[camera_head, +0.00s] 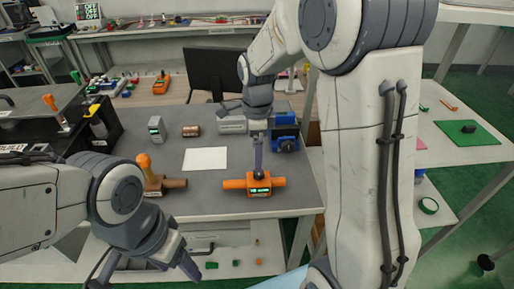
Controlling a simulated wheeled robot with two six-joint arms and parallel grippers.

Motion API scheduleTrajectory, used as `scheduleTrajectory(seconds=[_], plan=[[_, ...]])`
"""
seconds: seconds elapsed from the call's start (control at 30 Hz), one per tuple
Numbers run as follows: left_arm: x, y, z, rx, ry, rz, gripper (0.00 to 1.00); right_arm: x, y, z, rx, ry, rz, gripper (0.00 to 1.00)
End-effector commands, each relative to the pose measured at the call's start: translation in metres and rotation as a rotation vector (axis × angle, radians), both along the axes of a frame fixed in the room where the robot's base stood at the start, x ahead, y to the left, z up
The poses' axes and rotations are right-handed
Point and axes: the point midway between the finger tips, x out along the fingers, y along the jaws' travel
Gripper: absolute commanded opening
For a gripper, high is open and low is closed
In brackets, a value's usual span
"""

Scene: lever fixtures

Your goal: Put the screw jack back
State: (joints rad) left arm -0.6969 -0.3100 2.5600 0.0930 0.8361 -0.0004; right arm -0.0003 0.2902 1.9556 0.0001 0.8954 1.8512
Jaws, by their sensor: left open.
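I cannot tell for sure which thing is the screw jack. Another fixture with an orange knob (144,162) and a brown cylindrical body stands at the left. My left gripper (150,270) is open and empty, low in front of the table's front edge.
A white sheet (205,158) lies mid-table. A grey box (156,128), a brown cylinder (191,131) and blue devices (285,137) stand behind it. A black screen (216,70) is at the back. The table's front middle is clear. A side table holds a green mat (467,133).

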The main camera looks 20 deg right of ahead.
Motion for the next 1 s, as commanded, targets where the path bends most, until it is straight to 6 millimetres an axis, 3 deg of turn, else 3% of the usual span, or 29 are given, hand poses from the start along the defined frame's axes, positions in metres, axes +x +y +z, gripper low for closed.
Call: scheduleTrajectory(seconds=[0.23, 0.37, 0.47, 0.6, 0.7, 0.9, 1.0], plan=[[0.000, 0.000, 0.000, 0.000, 0.000, 0.000, 0.68, -0.002, 0.003, 0.010, 0.001, 0.000, 0.026, 1.00], [0.000, 0.000, 0.000, 0.000, 0.000, 0.000, 0.68, -0.020, 0.029, 0.017, 0.007, -0.007, 0.248, 1.00], [0.000, 0.000, 0.000, 0.000, 0.000, 0.000, 0.68, -0.050, 0.063, 0.023, 0.016, -0.019, 0.598, 1.00], [0.000, 0.000, 0.000, 0.000, 0.000, 0.000, 0.68, -0.111, 0.107, 0.029, 0.028, -0.041, 1.206, 1.00], [0.000, 0.000, 0.000, 0.000, 0.000, 0.000, 0.68, -0.154, 0.125, 0.029, 0.033, -0.061, 1.626, 1.00], [0.000, 0.000, 0.000, 0.000, 0.000, 0.000, 0.68, -0.217, 0.137, 0.023, 0.038, -0.097, 2.249, 1.00], [0.000, 0.000, 0.000, 0.000, 0.000, 0.000, 0.68, -0.232, 0.138, 0.020, 0.038, -0.107, 2.411, 1.00]])
